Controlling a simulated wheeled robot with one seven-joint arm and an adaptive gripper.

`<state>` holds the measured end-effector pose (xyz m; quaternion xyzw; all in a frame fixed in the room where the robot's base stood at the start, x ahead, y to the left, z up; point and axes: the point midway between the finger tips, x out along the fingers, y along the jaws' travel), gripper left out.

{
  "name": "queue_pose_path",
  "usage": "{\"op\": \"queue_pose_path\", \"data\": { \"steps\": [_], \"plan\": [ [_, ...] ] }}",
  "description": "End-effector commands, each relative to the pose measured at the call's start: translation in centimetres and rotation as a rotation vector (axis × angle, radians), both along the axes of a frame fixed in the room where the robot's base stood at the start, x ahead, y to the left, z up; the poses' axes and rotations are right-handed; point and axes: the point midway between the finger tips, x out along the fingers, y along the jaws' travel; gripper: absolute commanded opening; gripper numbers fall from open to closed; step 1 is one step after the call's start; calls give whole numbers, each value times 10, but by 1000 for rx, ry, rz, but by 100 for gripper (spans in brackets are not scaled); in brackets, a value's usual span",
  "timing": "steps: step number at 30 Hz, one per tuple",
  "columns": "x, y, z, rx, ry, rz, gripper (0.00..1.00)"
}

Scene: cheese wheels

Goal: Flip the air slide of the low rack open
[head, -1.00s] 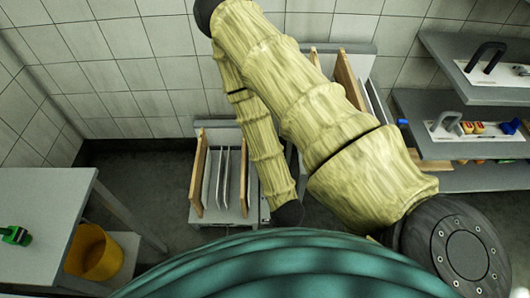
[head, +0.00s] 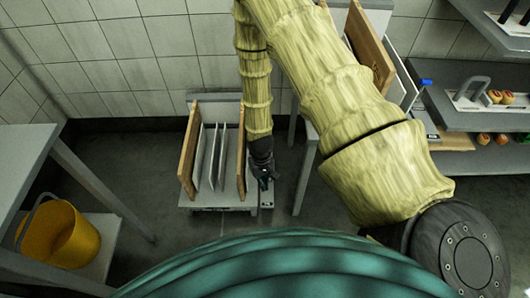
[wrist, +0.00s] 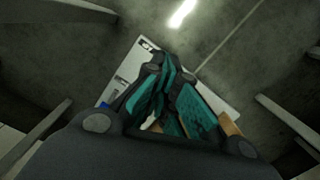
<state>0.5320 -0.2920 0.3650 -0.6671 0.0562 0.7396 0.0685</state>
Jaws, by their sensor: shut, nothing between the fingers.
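The low rack (head: 212,203) stands on the floor by the back wall, with wooden end boards and white panels upright in it. My gripper (head: 265,184) reaches down at the rack's right side, just beside the right wooden board. Its fingers are shut and empty. In the wrist view my gripper (wrist: 168,70) hangs over a pale strip (wrist: 225,95) of the rack. Small dark fittings (wrist: 121,83) and a blue part (wrist: 105,104) show on the strip, left of the fingers. I cannot tell which fitting is the air slide, or its position; my fingers cover part of the strip.
A taller rack with boards (head: 370,48) stands right of the low rack, partly behind my arm. Shelves (head: 480,118) are at the right. A grey table (head: 18,165) and a yellow bucket (head: 62,238) are at the left. The floor between is clear.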

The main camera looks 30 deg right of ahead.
Motion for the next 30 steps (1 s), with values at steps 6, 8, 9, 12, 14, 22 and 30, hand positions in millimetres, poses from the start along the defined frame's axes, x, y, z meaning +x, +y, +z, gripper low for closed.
{"op": "queue_pose_path", "data": {
  "steps": [6,8,9,12,14,22,30],
  "plan": [
    [62,-26,-43,3,21,-35,0],
    [77,-34,-50,4,28,-45,0],
    [88,-39,-54,6,33,-51,0],
    [112,-51,-62,8,47,-68,0],
    [127,-59,-66,10,54,-78,0],
    [186,-98,-76,17,89,-122,0],
    [228,-132,-70,25,122,-159,0]
  ]
}}
